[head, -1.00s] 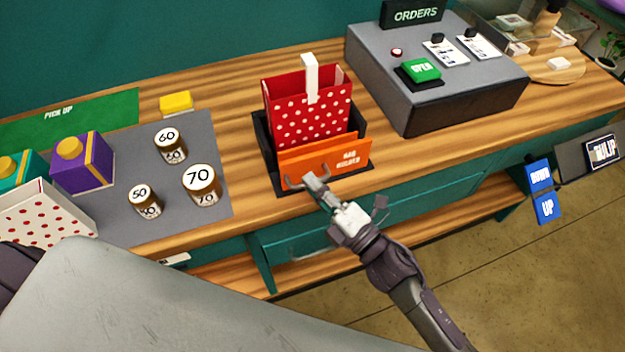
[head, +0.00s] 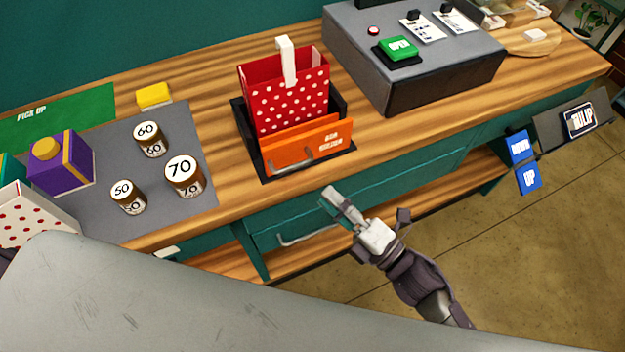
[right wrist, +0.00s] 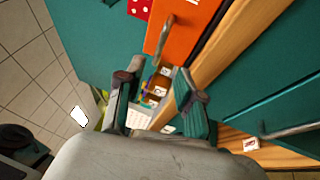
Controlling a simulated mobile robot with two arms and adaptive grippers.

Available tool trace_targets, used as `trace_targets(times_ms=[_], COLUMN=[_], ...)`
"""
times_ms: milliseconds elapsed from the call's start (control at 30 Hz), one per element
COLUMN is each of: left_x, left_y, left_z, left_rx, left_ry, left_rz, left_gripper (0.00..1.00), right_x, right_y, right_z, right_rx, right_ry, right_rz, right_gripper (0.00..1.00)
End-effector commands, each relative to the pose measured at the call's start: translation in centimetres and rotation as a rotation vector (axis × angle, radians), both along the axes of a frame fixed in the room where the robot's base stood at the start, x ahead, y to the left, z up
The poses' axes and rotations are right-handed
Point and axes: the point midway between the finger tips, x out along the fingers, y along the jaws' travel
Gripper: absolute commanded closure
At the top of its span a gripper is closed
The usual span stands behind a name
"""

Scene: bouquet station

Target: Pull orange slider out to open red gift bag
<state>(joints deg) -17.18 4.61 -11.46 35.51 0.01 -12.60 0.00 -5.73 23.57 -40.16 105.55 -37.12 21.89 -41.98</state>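The red gift bag (head: 285,108) with white dots stands upright in a black holder (head: 245,135) on the counter. A white strap sticks up at its top. The orange slider (head: 306,142) with a silver handle (head: 291,163) is at the holder's front, before the bag; the handle also shows in the right wrist view (right wrist: 165,35). My right gripper (head: 342,203) is off the counter's front edge, below and right of the handle, not touching it. In the right wrist view its fingers (right wrist: 160,100) are apart with nothing between them. My left gripper is not in view.
A grey console with a green button (head: 398,48) stands right of the bag. Jars labelled 50, 60 and 70 (head: 185,175) stand on a grey mat to the left, near a purple box (head: 60,165). A drawer handle (head: 305,236) juts out below the counter.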

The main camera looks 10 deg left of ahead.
Motion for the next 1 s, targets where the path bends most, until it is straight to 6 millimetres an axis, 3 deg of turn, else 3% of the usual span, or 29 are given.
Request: trace_targets(times_ms=[233,833,933,1000], left_x=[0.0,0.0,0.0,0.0], left_y=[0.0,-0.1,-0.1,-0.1], left_z=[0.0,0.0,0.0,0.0], left_rx=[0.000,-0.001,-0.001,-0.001], left_ry=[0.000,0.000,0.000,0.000], left_rz=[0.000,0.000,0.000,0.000], left_gripper=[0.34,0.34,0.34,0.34], right_x=[-1.3,-1.4,-0.8,0.2], right_y=[-2.3,-2.4,-2.8,-3.7], right_z=[-0.4,-0.5,-1.5,-3.5], right_rx=[0.000,0.000,-0.001,0.000], right_ry=[0.001,0.001,0.037,0.109], right_rz=[0.000,0.000,-0.021,-0.063], right_gripper=[0.63,0.63,0.63,0.63])
